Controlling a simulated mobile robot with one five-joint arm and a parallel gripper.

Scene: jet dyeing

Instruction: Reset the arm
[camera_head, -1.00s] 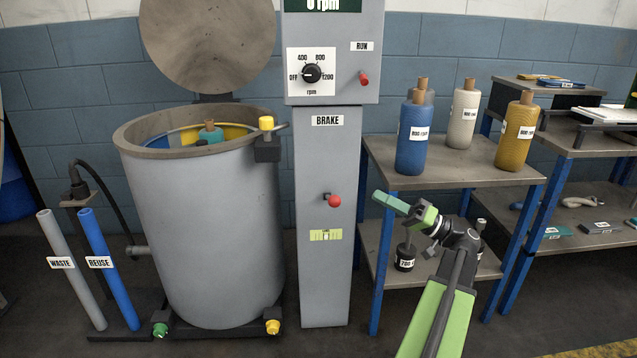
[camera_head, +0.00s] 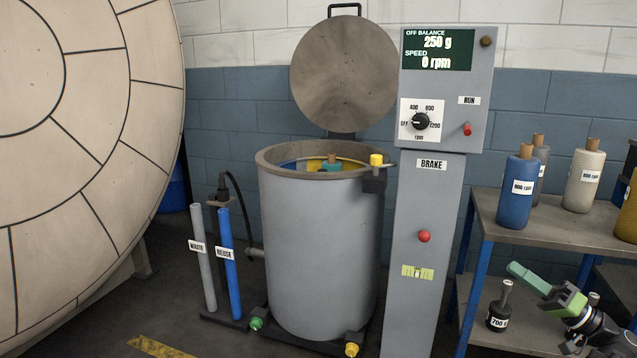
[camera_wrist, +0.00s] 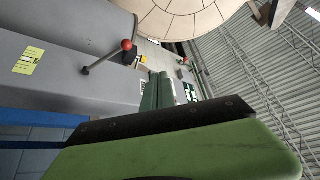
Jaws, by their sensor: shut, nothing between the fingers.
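My gripper (camera_head: 541,284) is shut and empty at the lower right of the head view, its green fingers pointing up and left. It is in front of the lower part of the shelf table (camera_head: 555,238), to the right of the control column. In the wrist view the green fingers of my gripper (camera_wrist: 160,92) are together. My arm's lower links are cut off by the frame's edge.
The control column (camera_head: 420,290) has a red brake knob (camera_head: 424,236). Left of it stand an open drum (camera_head: 315,250) and two pipes, grey (camera_head: 203,270) and blue (camera_head: 229,260). Bottles, including a blue one (camera_head: 517,195), stand on the table. A large round vessel (camera_head: 90,150) fills the left.

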